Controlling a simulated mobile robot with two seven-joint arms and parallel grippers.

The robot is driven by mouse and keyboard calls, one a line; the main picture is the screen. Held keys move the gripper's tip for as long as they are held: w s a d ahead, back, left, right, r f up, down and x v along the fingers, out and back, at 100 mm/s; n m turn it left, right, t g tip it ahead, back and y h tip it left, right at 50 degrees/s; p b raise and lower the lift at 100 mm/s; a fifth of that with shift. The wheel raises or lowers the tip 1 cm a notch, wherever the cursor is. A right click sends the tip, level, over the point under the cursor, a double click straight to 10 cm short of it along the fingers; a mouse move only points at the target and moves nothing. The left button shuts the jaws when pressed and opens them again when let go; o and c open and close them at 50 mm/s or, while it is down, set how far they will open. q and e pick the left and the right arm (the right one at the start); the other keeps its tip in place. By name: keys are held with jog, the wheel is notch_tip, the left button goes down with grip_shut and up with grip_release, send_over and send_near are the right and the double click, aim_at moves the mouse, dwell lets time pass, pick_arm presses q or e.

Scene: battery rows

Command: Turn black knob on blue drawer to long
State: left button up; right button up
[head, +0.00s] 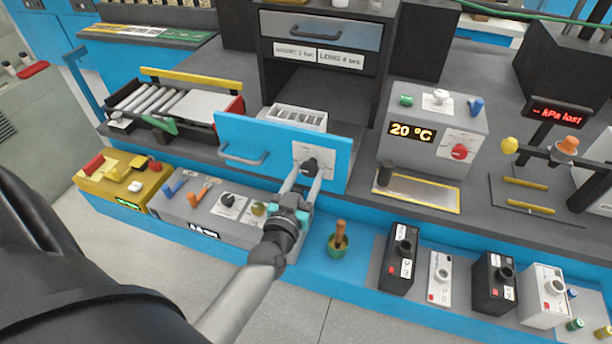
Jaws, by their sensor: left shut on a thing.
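The blue drawer (232,132) stands pulled out in the middle of the bench, with a grey bar handle on its front. A white label plate (301,151) is on the right part of its front. The black knob (311,165) sits on that plate, and its pointer direction is too small to read. My left gripper (307,178) reaches up from below, with its two fingers shut on the black knob and partly covering it. My right gripper does not show.
A grey box with a 20 °C display (411,132) stands right of the drawer. A grey control box (190,213) with coloured levers lies below left. A green pot with a wooden handle (338,245) and several black and white boxes stand at the front right.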

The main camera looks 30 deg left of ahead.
pick_arm(q)
grip_shut()
jog(key=shift+r+m+p, duration=0.1)
jog(key=shift+m+p, duration=0.8)
jog(key=shift+m, duration=0.1)
jog(key=shift+m+p, duration=0.95)
jog(key=shift+m, duration=0.25)
jog(key=m+p, duration=0.1)
jog(key=m, duration=0.2)
jog(key=shift+m+p, duration=0.3)
jog(key=shift+p, duration=0.05)
jog(key=shift+m+p, duration=0.4)
jog(key=shift+m, duration=1.5)
jog(key=o, duration=1)
grip_release()
